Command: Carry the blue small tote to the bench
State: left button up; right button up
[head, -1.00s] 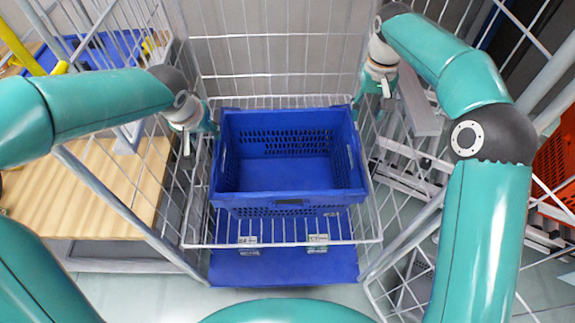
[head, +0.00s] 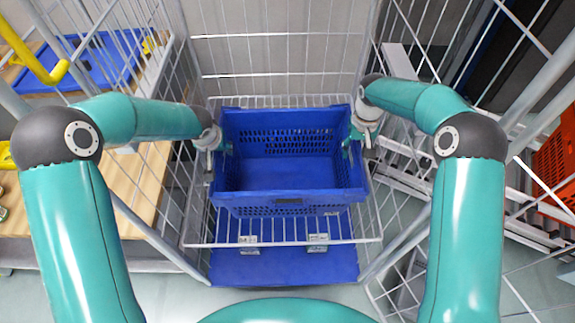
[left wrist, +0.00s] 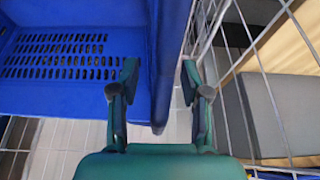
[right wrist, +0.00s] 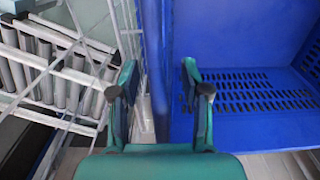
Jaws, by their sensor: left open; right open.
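The blue small tote (head: 290,172) sits upright and looks empty on a wire shelf of a cage trolley. My left gripper (head: 222,148) is open at its left side wall. In the left wrist view the tote (left wrist: 60,105) shows its wall running between the two fingers (left wrist: 159,75). My right gripper (head: 352,140) is open at the right side wall. In the right wrist view the tote (right wrist: 240,125) has its wall between the open fingers (right wrist: 159,72). I cannot tell whether the fingers touch it. A wood-topped bench (head: 158,175) stands at the left, partly hidden by my left arm.
The cage's wire sides (head: 175,210) stand close beside the tote and both grippers. A blue base panel (head: 285,265) lies below the wire shelf. A blue tray (head: 90,62) and yellow parts are on the left. An orange tote (head: 556,165) is at the far right.

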pick_arm(q)
jog(key=shift+w+f, duration=0.1)
jog(key=shift+f, duration=0.2)
pick_arm(e)
jog(key=shift+f, duration=0.35)
pick_arm(q)
jog(key=shift+c, duration=0.2)
pick_arm(e)
jog(key=shift+c, duration=0.2)
pick_arm(q)
grip_shut()
pick_arm(e)
grip_shut()
pick_arm(q)
jog(key=shift+r, duration=0.1)
pick_arm(e)
jog(key=shift+r, duration=0.1)
